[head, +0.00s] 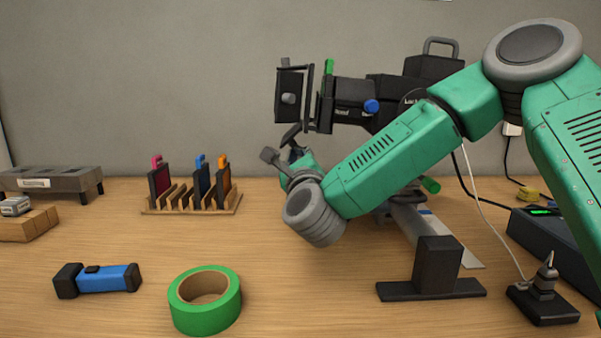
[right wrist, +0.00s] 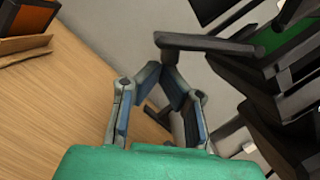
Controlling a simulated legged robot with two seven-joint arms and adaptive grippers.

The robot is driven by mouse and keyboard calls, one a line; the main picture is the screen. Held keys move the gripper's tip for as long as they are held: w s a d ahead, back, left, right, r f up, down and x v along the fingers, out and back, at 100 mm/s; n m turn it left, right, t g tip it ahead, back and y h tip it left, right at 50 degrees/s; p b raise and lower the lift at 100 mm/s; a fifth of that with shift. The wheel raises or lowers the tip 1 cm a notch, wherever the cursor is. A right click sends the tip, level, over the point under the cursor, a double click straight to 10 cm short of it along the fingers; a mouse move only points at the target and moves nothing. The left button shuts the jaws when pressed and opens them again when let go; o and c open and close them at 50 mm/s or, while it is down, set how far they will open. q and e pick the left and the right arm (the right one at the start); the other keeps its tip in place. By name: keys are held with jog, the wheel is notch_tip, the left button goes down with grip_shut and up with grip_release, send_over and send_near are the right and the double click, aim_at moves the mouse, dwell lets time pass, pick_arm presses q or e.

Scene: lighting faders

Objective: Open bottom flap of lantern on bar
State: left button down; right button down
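The black lantern (head: 350,92) hangs in the centre of the head view, its front facing left with an upright plate (head: 290,95) there. Its bottom flap (head: 291,134) is a thin dark piece tilted below the front; in the right wrist view the flap (right wrist: 205,44) is a dark bar with a short tab. My right gripper (head: 283,152) is just below the flap. In the right wrist view the fingertips of this gripper (right wrist: 163,72) draw together around the tab and look closed on it. My left gripper is not in view.
A rack with coloured filter frames (head: 190,185), a blue torch (head: 98,279) and green tape (head: 205,300) are on the table (head: 300,300). A black stand (head: 435,270) and a joystick-like device (head: 543,295) are at the right. The front centre of the table is clear.

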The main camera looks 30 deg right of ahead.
jog(key=a+m+b, duration=0.1)
jog(key=m+b, duration=0.1)
jog(key=w+m+h+b, duration=0.1)
jog(key=m+b, duration=0.1)
jog(key=b, duration=0.1)
jog(key=a+r+m+b, duration=0.1)
jog(key=m+b, duration=0.1)
jog(key=shift+w+a+r+h+b, duration=0.1)
jog(key=shift+w+a+h+b, duration=0.2)
jog(key=shift+h, duration=0.1)
jog(key=shift+w+a+r+b, duration=0.2)
jog(key=shift+a+r+b, duration=0.15)
jog(key=shift+r, duration=0.15)
jog(key=shift+w+a+r+b, duration=0.2)
jog(key=shift+r+b, duration=0.1)
jog(key=shift+r, duration=0.25)
